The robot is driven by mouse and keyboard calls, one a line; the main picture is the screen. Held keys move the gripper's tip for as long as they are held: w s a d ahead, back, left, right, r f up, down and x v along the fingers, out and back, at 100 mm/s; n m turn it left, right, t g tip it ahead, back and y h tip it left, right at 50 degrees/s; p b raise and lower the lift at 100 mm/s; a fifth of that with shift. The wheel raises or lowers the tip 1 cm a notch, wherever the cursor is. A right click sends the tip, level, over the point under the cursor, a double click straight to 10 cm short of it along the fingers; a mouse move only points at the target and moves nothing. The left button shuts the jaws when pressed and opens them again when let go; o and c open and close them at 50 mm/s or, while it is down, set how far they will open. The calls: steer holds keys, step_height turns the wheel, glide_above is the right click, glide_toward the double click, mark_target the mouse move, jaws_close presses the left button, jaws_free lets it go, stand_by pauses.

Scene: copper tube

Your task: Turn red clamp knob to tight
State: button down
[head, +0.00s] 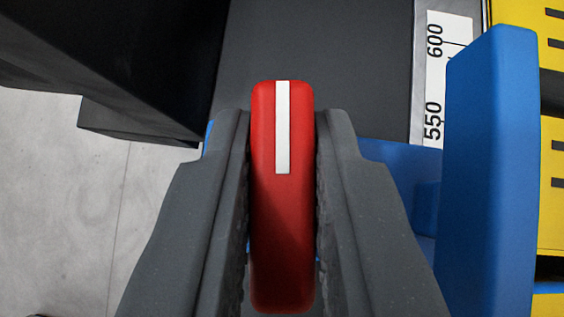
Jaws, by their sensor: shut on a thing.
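The red clamp knob (283,215) is a long bar with rounded ends and a white stripe on its upper part. It stands upright in the head view, lined up with the picture's vertical. My gripper (283,130) is shut on it, with one dark grey finger along each side. The fingers reach nearly to the knob's far end, which sticks out a little past them. What lies under the knob is mostly hidden by the knob and fingers.
A blue block (492,170) stands close on the right, with lower blue parts beside my right finger. A white scale (447,75) marked 550 and 600 and a yellow part with black marks (553,200) are beyond. Dark surfaces fill the top; pale floor (60,210) shows left.

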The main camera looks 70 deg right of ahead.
stand_by(0.5)
steer(key=c, duration=1.4)
jaws_free()
steer(key=shift+a+r, duration=0.3)
steer(key=shift+r, duration=0.1)
steer(key=s+a, duration=0.1)
steer(key=a, duration=0.3)
steer(key=s+a, duration=0.1)
steer(key=a, duration=0.2)
steer(key=s+a, duration=0.2)
steer(key=a, duration=0.2)
steer(key=shift+a+f, duration=0.1)
steer(key=shift+a, duration=0.2)
